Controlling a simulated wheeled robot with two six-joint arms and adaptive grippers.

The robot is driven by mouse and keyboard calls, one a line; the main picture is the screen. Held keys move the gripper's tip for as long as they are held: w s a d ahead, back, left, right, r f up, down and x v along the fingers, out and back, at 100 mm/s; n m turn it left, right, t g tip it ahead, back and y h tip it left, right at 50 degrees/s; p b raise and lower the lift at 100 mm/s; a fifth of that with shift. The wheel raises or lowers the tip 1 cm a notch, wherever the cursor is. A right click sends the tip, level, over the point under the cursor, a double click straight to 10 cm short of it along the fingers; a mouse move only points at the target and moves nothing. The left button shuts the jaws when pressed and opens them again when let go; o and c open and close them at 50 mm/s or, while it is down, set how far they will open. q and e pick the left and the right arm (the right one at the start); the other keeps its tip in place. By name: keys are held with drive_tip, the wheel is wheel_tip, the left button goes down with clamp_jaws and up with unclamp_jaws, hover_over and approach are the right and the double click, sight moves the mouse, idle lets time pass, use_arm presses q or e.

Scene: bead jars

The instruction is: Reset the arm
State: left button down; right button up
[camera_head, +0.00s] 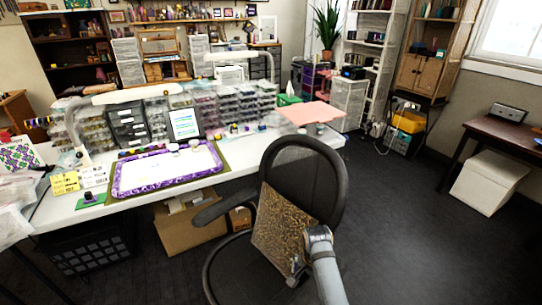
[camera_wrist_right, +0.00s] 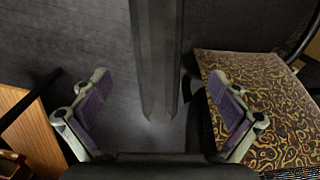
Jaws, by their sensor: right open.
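My right arm (camera_head: 326,268) comes up from the bottom of the head view, in front of the black office chair. My right gripper (camera_head: 296,270) shows small there, low against the patterned cushion on the chair. In the right wrist view the right gripper (camera_wrist_right: 160,80) has its two purple-padded fingers wide apart. Nothing is held between them. The patterned cushion (camera_wrist_right: 272,100) lies beside and behind the right-hand finger; whether they touch, I cannot tell. My left gripper is in neither view.
The black chair (camera_head: 335,165) stands close to the white table (camera_head: 130,208). On the table lies a purple-rimmed tray (camera_head: 122,180), with small jars (camera_head: 194,143) near its back edge. A cardboard box (camera_head: 185,230) is under the table. The dark floor (camera_head: 420,220) at right is clear.

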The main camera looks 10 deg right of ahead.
drive_tip(key=s+d+r+n+t, duration=0.2)
drive_tip(key=s+d+r+n, duration=0.2)
drive_tip(key=s+n, duration=0.3)
drive_tip(key=s+d+r+n+t, duration=0.25)
drive_tip(key=s+r+n, duration=0.2)
drive_tip(key=s, duration=0.55)
drive_tip(key=s+d+f+g+h, duration=0.1)
drive_tip(key=d+f, duration=0.1)
drive_tip(key=f, duration=1.3)
drive_tip(key=s+d+f+g, duration=0.1)
drive_tip(key=s+d+f, duration=0.1)
drive_tip(key=f, duration=1.2)
drive_tip(key=s+f+g, duration=0.1)
drive_tip(key=s+f, duration=1.4)
drive_tip(key=s, duration=0.2)
drive_tip(key=shift+s+d, duration=0.25)
drive_tip(key=shift+r, duration=0.1)
